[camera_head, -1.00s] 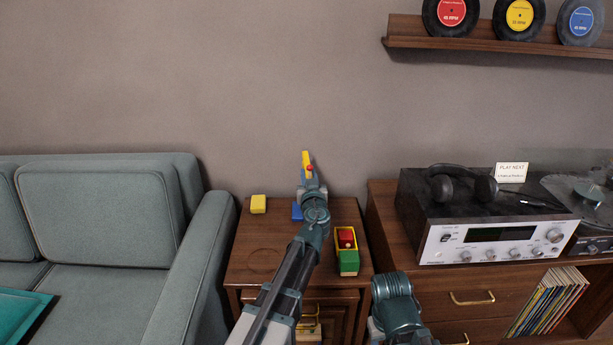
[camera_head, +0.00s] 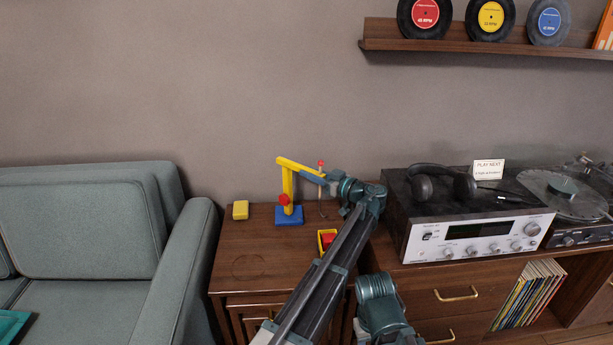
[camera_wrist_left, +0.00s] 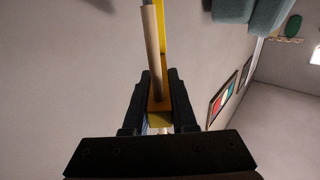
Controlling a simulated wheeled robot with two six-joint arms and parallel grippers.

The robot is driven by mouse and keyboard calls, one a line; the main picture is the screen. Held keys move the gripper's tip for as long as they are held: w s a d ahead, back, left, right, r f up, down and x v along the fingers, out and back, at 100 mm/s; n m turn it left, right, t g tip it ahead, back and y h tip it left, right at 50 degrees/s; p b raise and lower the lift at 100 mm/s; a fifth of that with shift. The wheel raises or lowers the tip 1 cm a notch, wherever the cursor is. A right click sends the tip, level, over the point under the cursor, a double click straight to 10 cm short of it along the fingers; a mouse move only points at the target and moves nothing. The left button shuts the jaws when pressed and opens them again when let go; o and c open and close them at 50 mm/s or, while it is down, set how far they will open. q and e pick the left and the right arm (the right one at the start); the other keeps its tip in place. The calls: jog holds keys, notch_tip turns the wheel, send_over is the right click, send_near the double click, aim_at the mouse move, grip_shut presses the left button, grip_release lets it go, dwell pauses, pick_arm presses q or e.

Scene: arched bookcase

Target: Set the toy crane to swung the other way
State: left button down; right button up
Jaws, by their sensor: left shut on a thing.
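The toy crane has a blue base (camera_head: 289,215), a yellow post (camera_head: 287,184) with a red knob, and a yellow boom (camera_head: 299,167). It stands on the wooden side cabinet (camera_head: 250,245), with its boom pointing right. A hook line hangs below the boom's right end. My left gripper (camera_head: 324,178) is shut on the boom near that end. In the left wrist view, the dark fingers (camera_wrist_left: 160,95) flank the yellow boom (camera_wrist_left: 160,108). The gripper hides part of the boom's end. My right gripper is not in view; only a right arm link shows.
A yellow block (camera_head: 240,210) lies left of the crane. A toy box with a red block (camera_head: 327,240) is partly hidden by my left arm. The sofa (camera_head: 100,240) stands left, and a stereo receiver (camera_head: 475,235) stands right.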

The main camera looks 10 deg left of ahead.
pick_arm(q)
jog(key=shift+w+d+n+g+y, duration=0.2)
jog(key=shift+w+n+g+y, duration=0.15)
jog(key=shift+g, duration=0.25)
jog(key=c, duration=0.7)
grip_release()
jog(key=shift+a+r, duration=0.1)
jog(key=shift+r, duration=0.05)
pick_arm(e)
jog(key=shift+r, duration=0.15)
